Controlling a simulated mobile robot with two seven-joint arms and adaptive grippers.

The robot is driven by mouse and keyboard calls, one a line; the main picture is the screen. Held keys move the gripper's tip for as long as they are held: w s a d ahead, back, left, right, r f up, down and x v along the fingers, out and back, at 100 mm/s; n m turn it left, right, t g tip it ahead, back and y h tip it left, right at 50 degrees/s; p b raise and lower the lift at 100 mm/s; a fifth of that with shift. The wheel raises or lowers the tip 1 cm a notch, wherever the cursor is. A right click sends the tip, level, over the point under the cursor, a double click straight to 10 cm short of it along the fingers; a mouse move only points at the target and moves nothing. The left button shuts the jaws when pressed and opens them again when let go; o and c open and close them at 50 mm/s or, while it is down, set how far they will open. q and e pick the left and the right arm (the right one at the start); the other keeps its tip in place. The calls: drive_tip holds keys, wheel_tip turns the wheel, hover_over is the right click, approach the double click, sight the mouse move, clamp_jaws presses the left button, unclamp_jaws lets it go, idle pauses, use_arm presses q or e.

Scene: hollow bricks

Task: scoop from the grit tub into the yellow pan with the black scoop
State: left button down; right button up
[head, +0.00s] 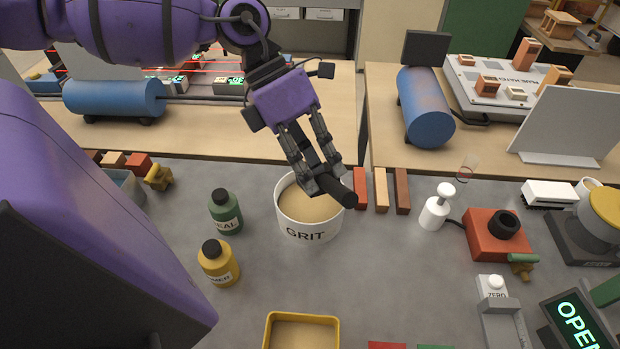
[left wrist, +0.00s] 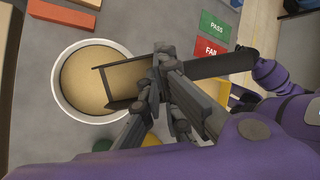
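The white grit tub (head: 309,232) stands upright mid-table, with tan grit inside; it also shows in the left wrist view (left wrist: 57,92). My left gripper (head: 322,180) is over the tub's right side, shut on the black scoop (head: 347,190). In the left wrist view the scoop's handle (left wrist: 222,66) sticks out past the fingers, and its dark-edged head lies over or in the grit. Tan shows inside the head; I cannot tell whether it is loaded. The yellow pan (head: 301,317) is at the near edge, partly cut off. My right gripper is not in view.
Green (head: 226,212) and yellow (head: 217,263) bottles stand left of the tub. Red and green pads lie right of the pan. Between tub and pan is clear.

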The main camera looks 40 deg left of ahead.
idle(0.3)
use_arm(q)
drive_tip(key=shift+w+a+r+h+p, duration=0.25)
drive_tip(key=shift+a+r+h+p, duration=0.1)
drive_tip(key=shift+h, duration=0.15)
drive_tip(key=shift+w+a+g, duration=0.1)
drive_tip(key=shift+a+g, duration=0.05)
drive_tip(key=shift+g, duration=0.15)
drive_tip(key=shift+a+h, duration=0.1)
drive_tip(key=shift+h, duration=0.2)
drive_tip(key=shift+w+a+r+n+g+h, duration=0.2)
drive_tip(key=shift+w+a+n+g+h, duration=0.3)
drive_tip(key=shift+h, duration=0.3)
drive_tip(key=shift+s+a, duration=0.1)
